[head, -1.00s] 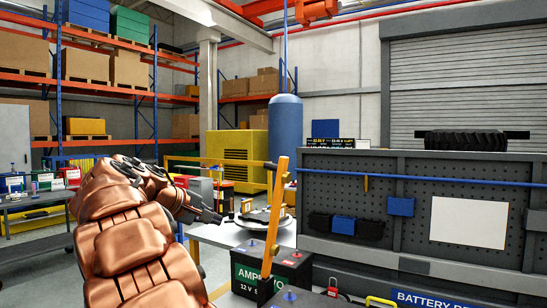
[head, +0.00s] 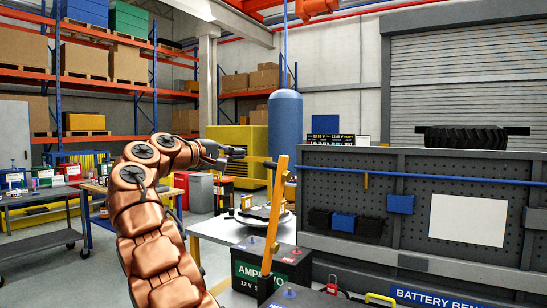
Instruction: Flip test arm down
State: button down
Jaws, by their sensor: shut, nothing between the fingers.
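The test arm, a yellow-orange bar (head: 274,215), stands nearly upright with its top leaning slightly right. A dark knob (head: 270,165) shows near its top. It rises in front of a black battery (head: 248,276) with a green label. My gripper (head: 240,152) is to the left of the bar's top and a little above it in the picture. It is shut and empty, and it appears apart from the bar. The bar's lower end is hidden at the battery area.
A grey pegboard bench (head: 340,255) with a blue rail stands on the right. A round device (head: 262,217) sits on the white tabletop (head: 215,228) behind the batteries. A blue tank (head: 285,125) and a yellow cabinet (head: 225,137) stand farther back. A grey cart (head: 40,247) is at left.

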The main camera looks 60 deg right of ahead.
aim_at(273, 165)
jog(key=shift+d, duration=0.15)
jog(key=d, duration=0.3)
jog(key=s+d+p, duration=0.1)
jog(key=d, duration=0.2)
jog(key=s+d, duration=0.1)
jog(key=d, duration=0.2)
jog(key=shift+s+d+f+p, duration=0.15)
jog(key=shift+d+f+p, duration=0.25)
jog(key=shift+s+a+f+b, duration=0.1)
jog(key=shift+s+f+b, duration=0.1)
jog(key=shift+s+b, duration=1.6)
jog(key=shift+b, duration=0.05)
